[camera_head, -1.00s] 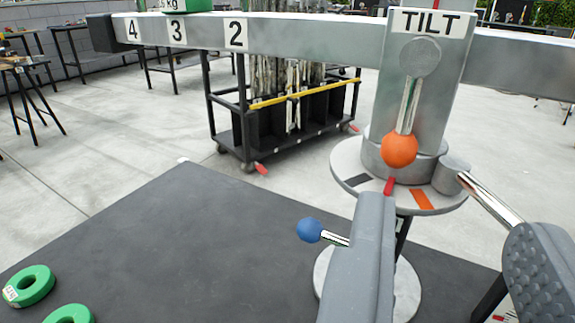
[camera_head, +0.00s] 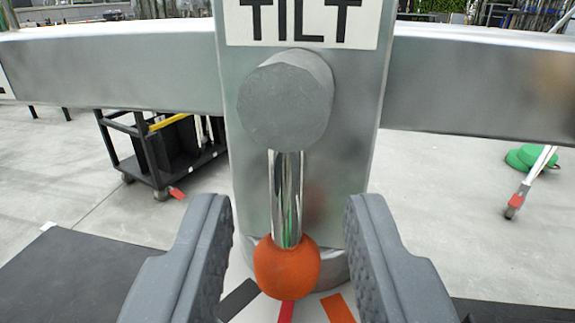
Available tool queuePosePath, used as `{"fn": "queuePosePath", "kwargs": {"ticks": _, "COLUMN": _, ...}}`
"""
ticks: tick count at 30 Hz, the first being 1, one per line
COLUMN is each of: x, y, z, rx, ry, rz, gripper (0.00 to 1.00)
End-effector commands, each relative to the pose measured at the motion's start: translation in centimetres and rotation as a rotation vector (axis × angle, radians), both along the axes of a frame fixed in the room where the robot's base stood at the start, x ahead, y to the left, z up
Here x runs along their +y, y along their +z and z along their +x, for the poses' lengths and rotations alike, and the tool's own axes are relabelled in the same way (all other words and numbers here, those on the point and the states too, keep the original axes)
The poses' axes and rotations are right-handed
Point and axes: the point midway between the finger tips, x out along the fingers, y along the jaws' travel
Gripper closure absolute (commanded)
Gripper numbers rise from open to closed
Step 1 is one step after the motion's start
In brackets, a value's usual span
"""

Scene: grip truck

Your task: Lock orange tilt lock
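The orange tilt lock is a lever with an orange ball knob (camera_head: 286,267), a chrome rod (camera_head: 286,200) and a grey round hub (camera_head: 285,101). The lever hangs straight down on the front of the metal post, below the TILT label (camera_head: 308,22). My gripper (camera_head: 288,235) is open, with one finger on each side of the orange knob and rod. There are visible gaps between the fingers and the lever in the picture. How far the fingertips are from the knob in depth is hard to tell.
A horizontal metal beam (camera_head: 110,68) crosses behind the lever on both sides of the post. Below the knob are dark, red and orange marks (camera_head: 338,308) on a plate. A black cart (camera_head: 160,150) stands behind at left, and green discs (camera_head: 530,157) lie at right.

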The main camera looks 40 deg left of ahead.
Motion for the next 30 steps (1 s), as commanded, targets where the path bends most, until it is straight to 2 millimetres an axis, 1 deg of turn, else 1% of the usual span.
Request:
{"fn": "queuePosePath", "kwargs": {"ticks": 5, "x": 0.77, "y": 0.03, "z": 0.66, "rx": -0.001, "ry": 0.002, "rz": 0.001, "gripper": 0.67}}
{"fn": "queuePosePath", "kwargs": {"ticks": 14, "x": 0.84, "y": 0.07, "z": 0.79, "rx": -0.001, "ry": 0.001, "rz": 0.001, "gripper": 0.67}}
{"fn": "queuePosePath", "kwargs": {"ticks": 15, "x": 0.83, "y": 0.07, "z": 0.78, "rx": -0.001, "ry": 0.001, "rz": 0.001, "gripper": 0.73}}
{"fn": "queuePosePath", "kwargs": {"ticks": 17, "x": 0.83, "y": 0.07, "z": 0.78, "rx": -0.001, "ry": 0.0, "rz": 0.001, "gripper": 0.9}}
{"fn": "queuePosePath", "kwargs": {"ticks": 18, "x": 0.82, "y": 0.07, "z": 0.78, "rx": -0.001, "ry": 0.0, "rz": 0.001, "gripper": 1.0}}
{"fn": "queuePosePath", "kwargs": {"ticks": 25, "x": 0.81, "y": 0.09, "z": 0.82, "rx": 0.0, "ry": 0.0, "rz": 0.003, "gripper": 1.0}}
{"fn": "queuePosePath", "kwargs": {"ticks": 30, "x": 0.8, "y": 0.18, "z": 1.2, "rx": 0.011, "ry": -0.001, "rz": 0.02, "gripper": 1.0}}
